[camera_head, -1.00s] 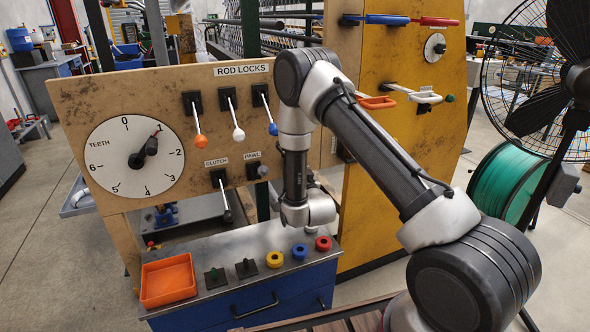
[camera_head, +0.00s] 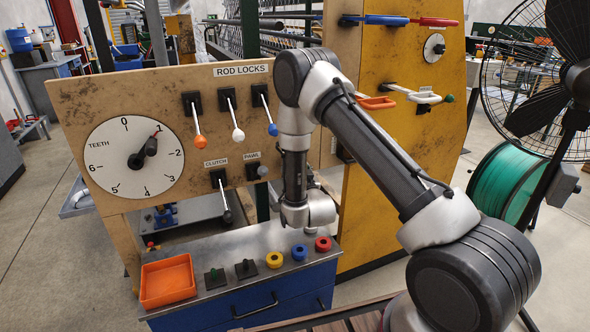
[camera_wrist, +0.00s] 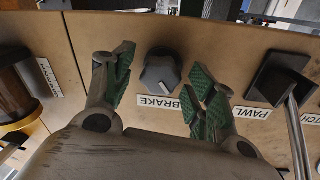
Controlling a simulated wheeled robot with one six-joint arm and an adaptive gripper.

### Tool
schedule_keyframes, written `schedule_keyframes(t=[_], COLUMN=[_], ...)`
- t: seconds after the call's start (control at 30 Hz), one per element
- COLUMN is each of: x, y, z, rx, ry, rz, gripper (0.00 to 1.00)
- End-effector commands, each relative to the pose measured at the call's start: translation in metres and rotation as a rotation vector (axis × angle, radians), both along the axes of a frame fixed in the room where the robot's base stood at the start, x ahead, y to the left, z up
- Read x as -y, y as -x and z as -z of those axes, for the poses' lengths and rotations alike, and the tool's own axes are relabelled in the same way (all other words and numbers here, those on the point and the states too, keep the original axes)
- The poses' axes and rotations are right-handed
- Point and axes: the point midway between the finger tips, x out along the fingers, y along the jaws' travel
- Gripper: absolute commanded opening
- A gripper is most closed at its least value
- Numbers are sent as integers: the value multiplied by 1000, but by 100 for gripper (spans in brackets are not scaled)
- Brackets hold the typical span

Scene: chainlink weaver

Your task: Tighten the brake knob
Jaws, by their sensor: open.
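The brake knob (camera_wrist: 161,73) is dark grey with a pale pointer mark and sits on the wooden panel above the BRAKE label (camera_wrist: 168,103) in the wrist view. My gripper (camera_wrist: 163,70) is open, with its green-padded fingers on either side of the knob. A gap shows between the knob and each finger; the right finger lies lower in the picture. I cannot tell how deep the fingertips are relative to the knob. In the head view my arm hides the brake knob and the gripper fingers.
The pawl control (camera_wrist: 281,80) is right of the brake knob in the wrist view. In the head view, the clutch lever (camera_head: 222,195), rod lock levers and TEETH dial (camera_head: 133,158) are left of my arm. A blue cabinet (camera_head: 225,296) with an orange tray (camera_head: 168,281) stands below.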

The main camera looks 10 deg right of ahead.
Motion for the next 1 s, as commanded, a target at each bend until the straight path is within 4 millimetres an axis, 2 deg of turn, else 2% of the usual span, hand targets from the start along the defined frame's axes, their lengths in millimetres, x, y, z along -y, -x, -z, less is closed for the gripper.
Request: schedule_keyframes(t=[0.17,0.4,0.53,0.7,1.0], x=[1,4,5,6,6], y=[26,80,102,116,118], z=[2,4,4,3,3], rx=[-6,-6,-4,-2,-1], ry=[2,2,1,0,0], rz=[-2,-1,-1,0,1], gripper=[56,56,56,56,56])
